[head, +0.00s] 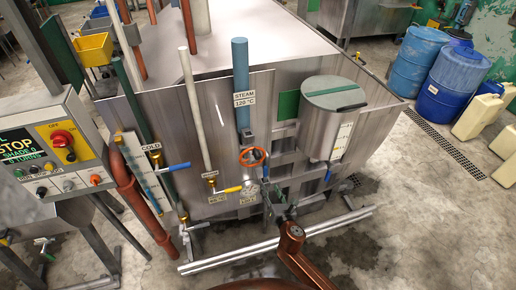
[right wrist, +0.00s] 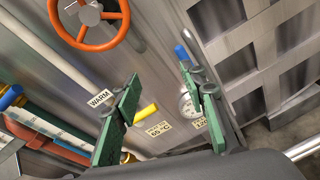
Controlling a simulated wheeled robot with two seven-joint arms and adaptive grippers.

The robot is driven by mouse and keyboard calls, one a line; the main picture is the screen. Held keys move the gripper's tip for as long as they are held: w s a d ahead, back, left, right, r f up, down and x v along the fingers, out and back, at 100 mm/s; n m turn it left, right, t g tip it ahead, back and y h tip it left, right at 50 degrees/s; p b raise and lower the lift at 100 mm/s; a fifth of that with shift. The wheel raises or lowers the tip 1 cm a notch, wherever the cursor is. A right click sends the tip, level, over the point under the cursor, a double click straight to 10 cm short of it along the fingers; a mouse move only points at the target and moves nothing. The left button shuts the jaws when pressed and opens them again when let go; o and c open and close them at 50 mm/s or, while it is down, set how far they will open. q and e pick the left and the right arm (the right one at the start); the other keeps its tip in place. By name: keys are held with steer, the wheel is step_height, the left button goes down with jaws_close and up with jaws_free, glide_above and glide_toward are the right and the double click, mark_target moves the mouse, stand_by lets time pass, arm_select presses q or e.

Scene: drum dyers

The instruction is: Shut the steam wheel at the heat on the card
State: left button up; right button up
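The steam wheel is an orange handwheel (head: 252,157) on the blue steam pipe (head: 241,85), below a plate reading STEAM 120 °C (head: 245,98). It also shows at the upper left of the right wrist view (right wrist: 112,16). My right gripper (head: 268,190) is just below and right of the wheel, apart from it. In the right wrist view its green-padded fingers (right wrist: 160,78) are spread with nothing between them. A round dial (right wrist: 188,105) shows behind the right finger. Small cards (right wrist: 158,128) hang beside it; one seems to read 65 °C. My left gripper is not in view.
A yellow-handled valve (head: 230,190) and a blue-handled one (head: 178,167) stand left of my gripper. A lidded steel pot (head: 333,115) is fixed to the right. A control box (head: 50,150) stands at the left. Blue drums (head: 450,85) stand far off.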

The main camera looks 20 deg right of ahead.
mark_target(257, 156)
steer(key=a+r+n+t, duration=0.1)
steer(key=r, duration=0.4)
steer(key=a+r+n+p, duration=0.1)
steer(key=r+n, duration=0.1)
steer(key=r, duration=0.3)
steer(key=a+r+n+t, duration=0.1)
steer(key=r, duration=0.4)
steer(key=shift+w+a+t+y+p, duration=0.1)
steer(key=shift+a+t+y+p, duration=0.1)
steer(key=shift+t+y+p, duration=0.1)
steer(key=shift+n, duration=0.3)
steer(key=w, duration=0.7)
steer(key=shift+w+a+f+p, duration=0.1)
steer(key=shift+w+p, duration=0.15)
steer(key=shift+p, duration=0.05)
steer(key=shift+c, duration=0.3)
jaws_close()
